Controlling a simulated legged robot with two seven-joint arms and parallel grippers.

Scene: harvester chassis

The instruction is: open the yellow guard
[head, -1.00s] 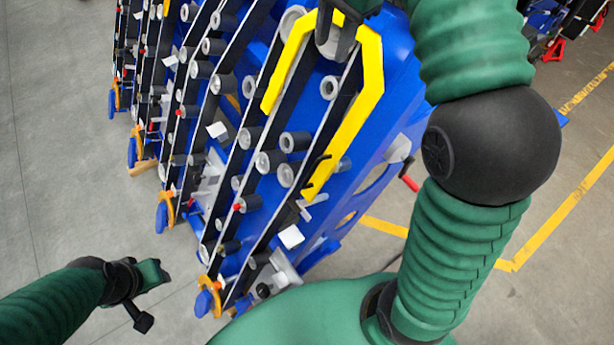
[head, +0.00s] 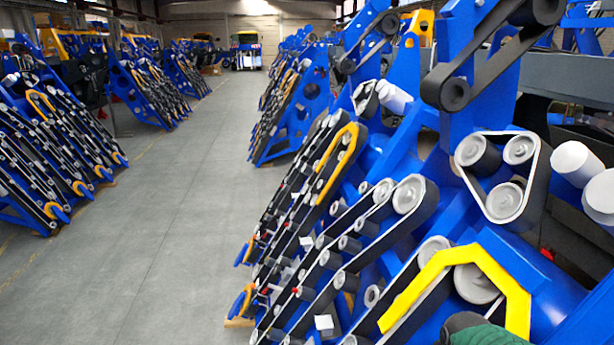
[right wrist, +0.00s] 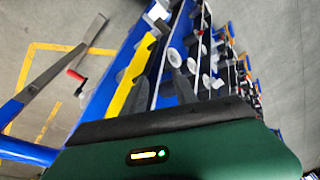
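The yellow guard (head: 470,262) is a bent bar over the belts and rollers of the blue chassis, low on the right of the head view. Its long yellow side also shows in the right wrist view (right wrist: 131,88). Part of my green right arm (head: 478,331) shows at the bottom edge of the head view, overlapping the guard's lower inner area. In the right wrist view the green and black wrist housing fills the bottom. My left gripper is out of view.
A second yellow guard (head: 338,158) sits on the neighbouring chassis behind. Dark belts and grey rollers (head: 408,194) crowd around the near guard. A red-tipped lever (right wrist: 75,75) shows in the right wrist view. The grey floor aisle (head: 190,200) on the left is clear.

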